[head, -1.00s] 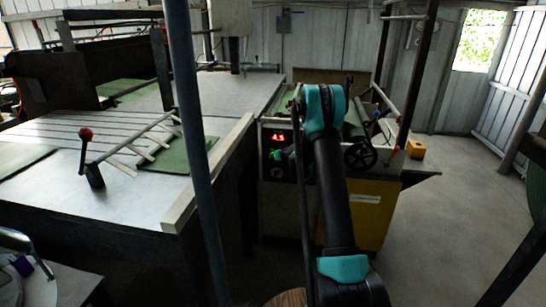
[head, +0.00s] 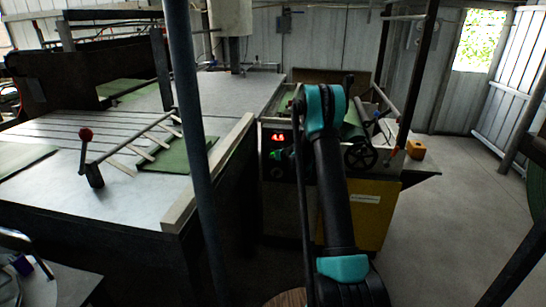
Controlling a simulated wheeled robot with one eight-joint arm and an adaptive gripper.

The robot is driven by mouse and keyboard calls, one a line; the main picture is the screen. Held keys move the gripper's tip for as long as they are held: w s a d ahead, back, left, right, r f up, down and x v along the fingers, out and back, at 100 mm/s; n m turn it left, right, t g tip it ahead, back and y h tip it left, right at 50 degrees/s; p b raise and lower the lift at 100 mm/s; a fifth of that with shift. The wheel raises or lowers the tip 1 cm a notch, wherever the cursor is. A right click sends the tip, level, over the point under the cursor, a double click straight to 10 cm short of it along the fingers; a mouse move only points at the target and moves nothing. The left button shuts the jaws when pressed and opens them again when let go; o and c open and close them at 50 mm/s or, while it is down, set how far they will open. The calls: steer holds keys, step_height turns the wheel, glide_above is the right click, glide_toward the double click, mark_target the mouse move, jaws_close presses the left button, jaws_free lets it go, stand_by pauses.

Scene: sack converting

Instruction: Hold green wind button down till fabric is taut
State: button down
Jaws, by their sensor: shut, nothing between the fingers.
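The winding machine (head: 372,205) stands at centre, its lower front yellow. Its dark control panel carries a lit red number display (head: 278,137). A small green spot, apparently the green button (head: 275,155), shows just below the display, partly crowded by dark shapes beside my arm. Green fabric (head: 352,124) shows on the machine top behind my arm. I cannot tell from here how tight it is. My arm rises in front of the machine and bends at a teal joint. My gripper is hidden behind the arm, so its contact with the button cannot be seen.
A large metal table (head: 120,205) with green sack pieces fills the left. A red-knobbed lever (head: 86,135) stands on it. The floor at right is open.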

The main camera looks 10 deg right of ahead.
steer(key=shift+s, duration=0.15)
steer(key=shift+s+a, duration=0.25)
steer(key=shift+s, duration=0.4)
steer(key=shift+s, duration=0.1)
steer(key=shift+s+a, duration=0.25)
steer(key=shift+s, duration=0.5)
steer(key=shift+s+a, duration=0.25)
steer(key=shift+s, duration=0.55)
steer(key=shift+s+a, duration=0.25)
steer(key=shift+s, duration=0.5)
